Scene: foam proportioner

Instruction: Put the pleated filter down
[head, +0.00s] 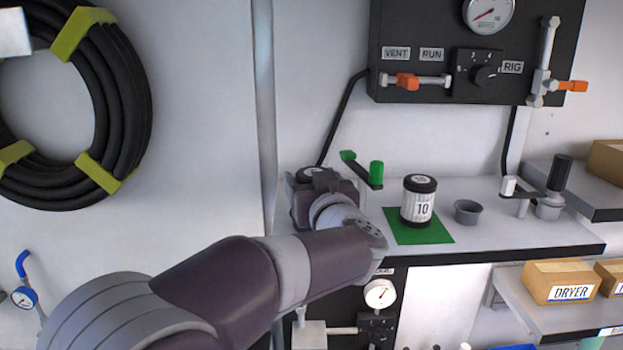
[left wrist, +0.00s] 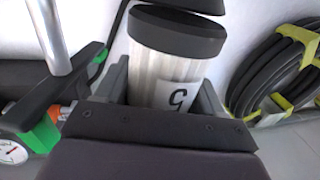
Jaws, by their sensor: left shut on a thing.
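My left gripper (head: 318,187) is at the left end of the grey bench shelf (head: 480,222). It is shut on a white pleated filter (left wrist: 160,75) with a black cap and a dark character on its label. In the head view only the filter's dark top (head: 311,173) shows past my gripper. Its lower end is hidden, so I cannot tell whether it touches the shelf. A second pleated filter, marked 10 (head: 418,203), stands upright on a green mat (head: 435,237) to the right. My right gripper is not in view.
A green-handled lever (head: 376,173) stands just right of my gripper. A small grey cup (head: 467,211) and a black-handled lever (head: 560,172) are farther right. A black valve panel (head: 430,85) hangs above. Coiled black hose (head: 125,100) hangs at left.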

